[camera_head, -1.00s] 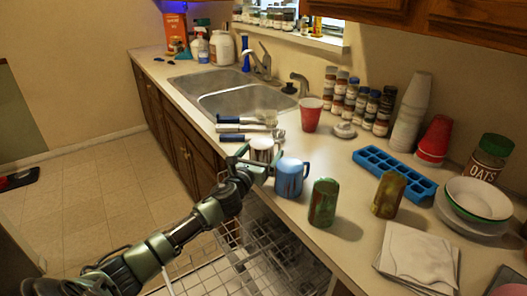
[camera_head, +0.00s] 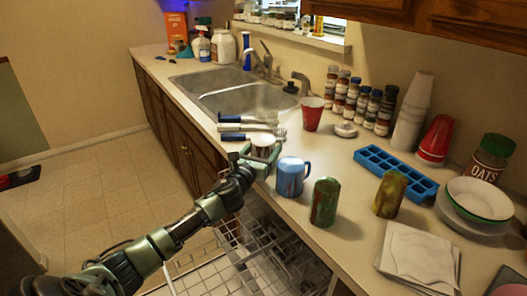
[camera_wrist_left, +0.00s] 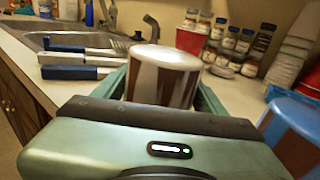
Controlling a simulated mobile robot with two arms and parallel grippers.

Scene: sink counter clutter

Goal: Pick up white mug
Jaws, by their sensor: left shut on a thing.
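The white mug (camera_head: 263,141), with brown patches, is at the counter's front edge, just left of the blue mug. My left gripper (camera_head: 260,152) comes in from the left and is shut on it, one finger on each side. In the left wrist view the white mug (camera_wrist_left: 165,72) stands about upright between the green fingers (camera_wrist_left: 163,92). Its lower part is hidden behind the gripper body, so I cannot tell whether it touches the counter. My right gripper is in no view.
The blue mug (camera_head: 291,178) is close on the right, with a green can (camera_head: 325,202) beyond it. Blue-handled utensils (camera_head: 248,128) lie behind, near the sink (camera_head: 245,100). A red cup (camera_head: 312,113) stands further back. The open dishwasher rack (camera_head: 255,255) is below.

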